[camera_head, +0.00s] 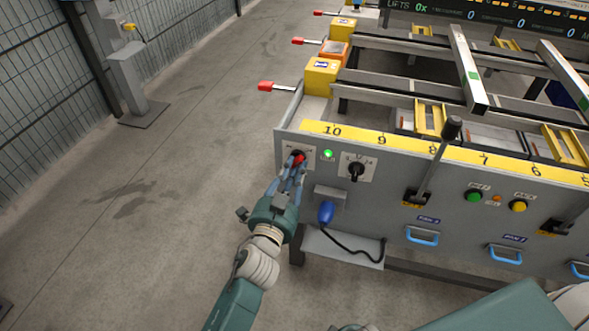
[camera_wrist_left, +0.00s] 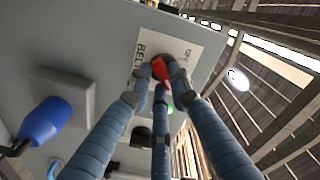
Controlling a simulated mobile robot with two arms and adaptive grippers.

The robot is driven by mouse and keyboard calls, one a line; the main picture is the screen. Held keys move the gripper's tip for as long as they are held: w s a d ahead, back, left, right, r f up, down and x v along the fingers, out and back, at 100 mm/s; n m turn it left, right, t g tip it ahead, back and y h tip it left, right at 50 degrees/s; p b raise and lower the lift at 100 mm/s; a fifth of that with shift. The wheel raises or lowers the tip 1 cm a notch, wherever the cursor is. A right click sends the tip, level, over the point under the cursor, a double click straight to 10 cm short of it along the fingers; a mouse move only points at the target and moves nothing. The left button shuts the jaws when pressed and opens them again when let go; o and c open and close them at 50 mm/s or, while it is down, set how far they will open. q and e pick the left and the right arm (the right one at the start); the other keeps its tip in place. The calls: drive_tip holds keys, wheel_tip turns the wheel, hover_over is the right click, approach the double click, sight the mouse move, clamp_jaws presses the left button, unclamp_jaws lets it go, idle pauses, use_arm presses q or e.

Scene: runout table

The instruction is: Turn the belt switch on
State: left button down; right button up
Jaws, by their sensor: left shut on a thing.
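The belt switch is a red knob (camera_head: 298,159) on a white plate at the left end of the grey panel (camera_head: 330,195). My left gripper (camera_head: 294,168) reaches it from the front, its blue-grey fingers shut around the knob. In the left wrist view the red knob (camera_wrist_left: 159,68) shows between the fingertips of my left gripper (camera_wrist_left: 160,72), beside a label beginning "BEL". The fingers partly cover the knob, so its exact setting is hard to tell. My right gripper is out of view.
A lit green lamp (camera_head: 327,154) and a black selector knob (camera_head: 357,171) sit just right of the switch. A tall lever (camera_head: 437,160) stands further right.

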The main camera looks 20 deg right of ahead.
use_arm(q)
drive_tip(key=shift+m, duration=0.4)
drive_tip(key=c, duration=1.6)
unclamp_jaws()
drive_tip(key=shift+o, duration=0.2)
drive_tip(key=v, duration=1.2)
